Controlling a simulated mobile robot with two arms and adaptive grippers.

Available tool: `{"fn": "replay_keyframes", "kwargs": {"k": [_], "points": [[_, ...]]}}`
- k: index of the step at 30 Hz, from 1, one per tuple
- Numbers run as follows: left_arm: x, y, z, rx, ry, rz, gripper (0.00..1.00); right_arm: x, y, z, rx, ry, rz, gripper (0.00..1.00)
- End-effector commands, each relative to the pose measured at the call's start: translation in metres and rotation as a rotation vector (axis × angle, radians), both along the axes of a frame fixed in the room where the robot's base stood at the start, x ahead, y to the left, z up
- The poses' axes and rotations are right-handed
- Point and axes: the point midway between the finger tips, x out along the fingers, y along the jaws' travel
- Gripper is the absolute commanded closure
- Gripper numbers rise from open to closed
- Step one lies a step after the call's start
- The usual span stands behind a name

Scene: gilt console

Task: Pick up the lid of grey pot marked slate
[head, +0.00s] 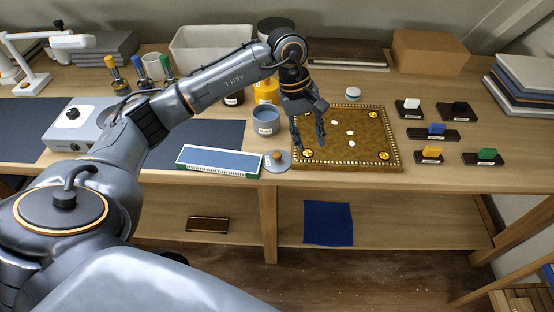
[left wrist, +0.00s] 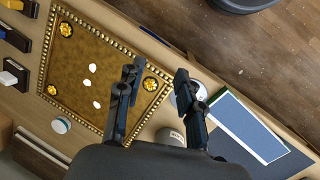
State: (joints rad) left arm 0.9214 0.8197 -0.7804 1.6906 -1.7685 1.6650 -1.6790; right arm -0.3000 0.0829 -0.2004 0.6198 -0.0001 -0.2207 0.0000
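The grey pot (head: 267,121) with a white label stands open on the table, left of the gilt panel. A round grey lid (head: 277,161) with a brownish knob lies near the table's front edge, just in front of the pot. My left gripper (head: 310,140) is open and empty above the left part of the panel, right of the lid and pot. In the left wrist view its open fingers (left wrist: 157,76) partly cover the lid (left wrist: 201,91), and the pot (left wrist: 169,138) shows only in part. My right gripper is not in view.
The gilt panel (head: 369,139) has a beaded border, flower studs and white pieces. A blue-topped white tray (head: 219,162) lies left of the lid. A yellow jar (head: 266,90) stands behind the pot. Small coloured blocks on dark bases, such as the green one (head: 487,155), stand at right.

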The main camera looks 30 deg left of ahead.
Motion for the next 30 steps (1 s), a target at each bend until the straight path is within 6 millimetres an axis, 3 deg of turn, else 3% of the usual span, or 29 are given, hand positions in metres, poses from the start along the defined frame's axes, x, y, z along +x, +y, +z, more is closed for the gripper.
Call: {"fn": "replay_keyframes", "kwargs": {"k": [1,3,7,11,21,30], "points": [[0.002,0.026,0.007,0.091,-0.002,-0.017,0.64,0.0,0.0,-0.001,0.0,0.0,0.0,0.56],[0.001,0.054,0.013,0.19,0.01,-0.036,0.64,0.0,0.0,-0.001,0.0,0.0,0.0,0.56],[-0.002,0.08,0.02,0.284,0.03,-0.054,0.64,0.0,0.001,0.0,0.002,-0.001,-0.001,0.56],[-0.004,0.084,0.007,0.301,0.041,-0.056,0.64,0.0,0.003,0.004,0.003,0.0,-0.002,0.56],[-0.003,0.083,-0.054,0.296,0.037,-0.055,0.64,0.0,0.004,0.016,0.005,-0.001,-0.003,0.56],[-0.002,0.088,-0.078,0.295,0.038,-0.054,0.64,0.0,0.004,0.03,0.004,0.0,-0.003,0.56]]}}
